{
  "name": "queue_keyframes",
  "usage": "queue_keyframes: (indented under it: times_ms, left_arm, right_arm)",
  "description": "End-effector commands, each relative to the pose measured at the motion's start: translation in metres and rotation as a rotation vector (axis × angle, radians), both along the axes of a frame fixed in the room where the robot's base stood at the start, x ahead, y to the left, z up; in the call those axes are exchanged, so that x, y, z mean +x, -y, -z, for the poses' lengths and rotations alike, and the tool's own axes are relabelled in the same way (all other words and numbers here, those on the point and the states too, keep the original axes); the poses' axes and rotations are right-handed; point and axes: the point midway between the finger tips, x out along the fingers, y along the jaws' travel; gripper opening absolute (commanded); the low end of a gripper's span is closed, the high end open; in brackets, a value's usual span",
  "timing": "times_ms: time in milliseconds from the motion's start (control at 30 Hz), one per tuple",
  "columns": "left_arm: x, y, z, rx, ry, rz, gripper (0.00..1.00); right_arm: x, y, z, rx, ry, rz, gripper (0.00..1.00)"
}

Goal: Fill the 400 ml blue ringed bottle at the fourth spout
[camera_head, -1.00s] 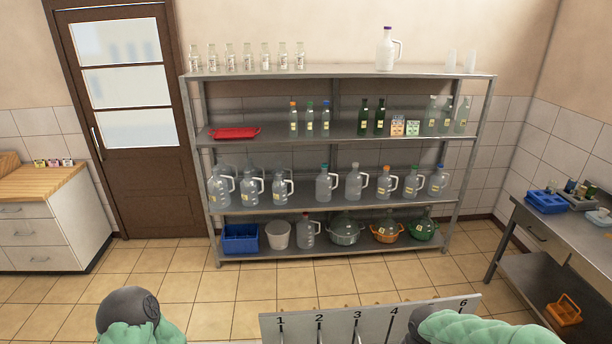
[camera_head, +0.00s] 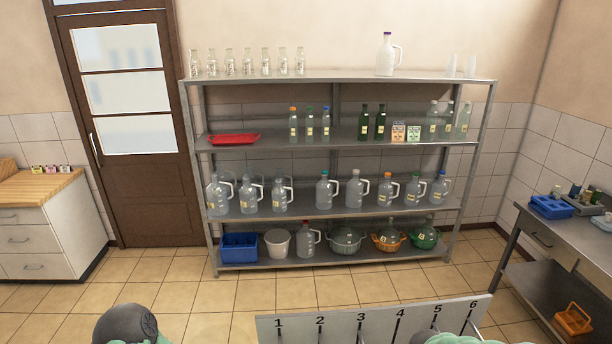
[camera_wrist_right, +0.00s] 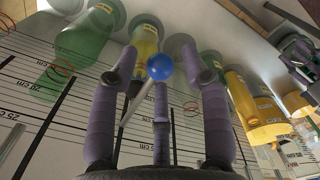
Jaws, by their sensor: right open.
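A numbered panel (camera_head: 340,322) marked 1 to 6 stands at the bottom of the head view; its front and spouts are hidden. My right gripper (camera_wrist_right: 159,75) shows in the right wrist view with its purple fingers spread. A blue ball (camera_wrist_right: 159,67) on a pale rod appears between the fingers; I cannot tell whether they touch it. A bottle with a blue top (camera_head: 326,122) stands on the second shelf, but I cannot tell whether it is the 400 ml ringed one. My left gripper is out of view.
The right wrist view shows green (camera_wrist_right: 85,42) and yellow (camera_wrist_right: 240,95) containers against a panel with centimetre marks. A metal rack (camera_head: 340,78) with bottles and jugs stands at the back. A side table (camera_head: 540,235) is at the right, and floor is clear before the rack.

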Motion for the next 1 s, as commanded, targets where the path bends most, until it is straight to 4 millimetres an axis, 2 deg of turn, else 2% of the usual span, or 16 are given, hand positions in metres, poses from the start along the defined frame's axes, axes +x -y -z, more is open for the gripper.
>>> queue_keyframes:
  times_ms: [67,167,200,233,467,1000]
  left_arm:
    - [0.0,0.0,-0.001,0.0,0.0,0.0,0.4]
    - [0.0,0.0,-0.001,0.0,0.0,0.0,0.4]
    - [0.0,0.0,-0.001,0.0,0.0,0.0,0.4]
    - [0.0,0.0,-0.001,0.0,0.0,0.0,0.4]
    - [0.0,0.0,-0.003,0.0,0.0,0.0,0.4]
    - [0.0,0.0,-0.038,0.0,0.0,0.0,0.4]
  right_arm:
    - [0.0,0.0,-0.001,0.0,0.0,0.0,0.47]
    - [0.0,0.0,0.0,0.0,0.0,0.0,0.22]
    - [0.0,0.0,0.0,0.0,0.0,0.0,0.1]
    - [0.0,0.0,0.0,0.0,0.0,0.0,0.08]
    - [-0.001,0.0,-0.003,0.0,-0.001,0.001,0.08]
    - [-0.001,0.0,-0.05,-0.001,-0.004,0.0,0.07]
